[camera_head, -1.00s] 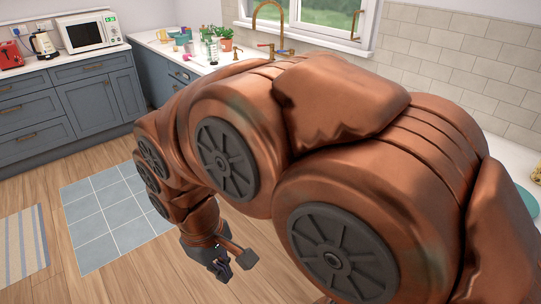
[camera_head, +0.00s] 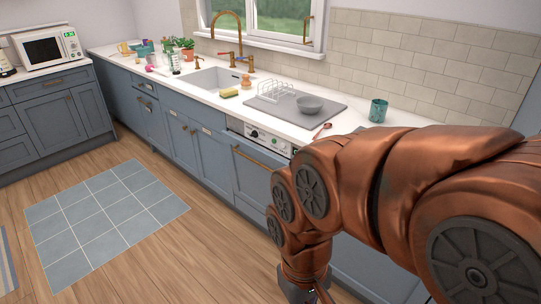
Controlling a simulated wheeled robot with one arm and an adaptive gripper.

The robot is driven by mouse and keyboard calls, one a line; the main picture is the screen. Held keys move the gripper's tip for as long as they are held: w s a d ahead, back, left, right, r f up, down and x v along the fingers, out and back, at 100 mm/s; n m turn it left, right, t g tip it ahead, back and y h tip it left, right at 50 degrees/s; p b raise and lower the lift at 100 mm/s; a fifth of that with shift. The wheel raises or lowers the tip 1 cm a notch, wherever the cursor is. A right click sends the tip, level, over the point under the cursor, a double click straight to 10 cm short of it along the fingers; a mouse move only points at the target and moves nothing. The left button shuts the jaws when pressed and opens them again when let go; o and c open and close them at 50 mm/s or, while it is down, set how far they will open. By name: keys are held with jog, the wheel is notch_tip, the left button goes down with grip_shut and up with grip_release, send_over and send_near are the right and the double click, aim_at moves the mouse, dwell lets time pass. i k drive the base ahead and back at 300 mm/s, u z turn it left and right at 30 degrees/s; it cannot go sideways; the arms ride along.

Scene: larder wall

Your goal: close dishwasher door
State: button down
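The dishwasher stands under the counter in the middle of the camera_head view. Its white control strip (camera_head: 266,138) with a knob shows just below the worktop. Its blue-grey door (camera_head: 252,176) with a brass bar handle (camera_head: 259,158) stands upright, or nearly so, below the strip. I cannot tell whether it is fully shut. My copper arm hides the right and lower part of the door. My gripper (camera_head: 312,296) points down at the bottom edge of the picture, in front of the cabinets and apart from the handle. It is partly cut off and its fingers are unclear.
A tiled blue mat (camera_head: 105,212) lies flat on the wooden floor. The floor left of my arm is clear.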

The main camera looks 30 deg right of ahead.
aim_at(251, 166)
jog(key=z, duration=0.2)
jog(key=i, duration=1.25)
jog(key=u, duration=1.1)
jog(key=i, duration=0.3)
jog(key=u, duration=0.35)
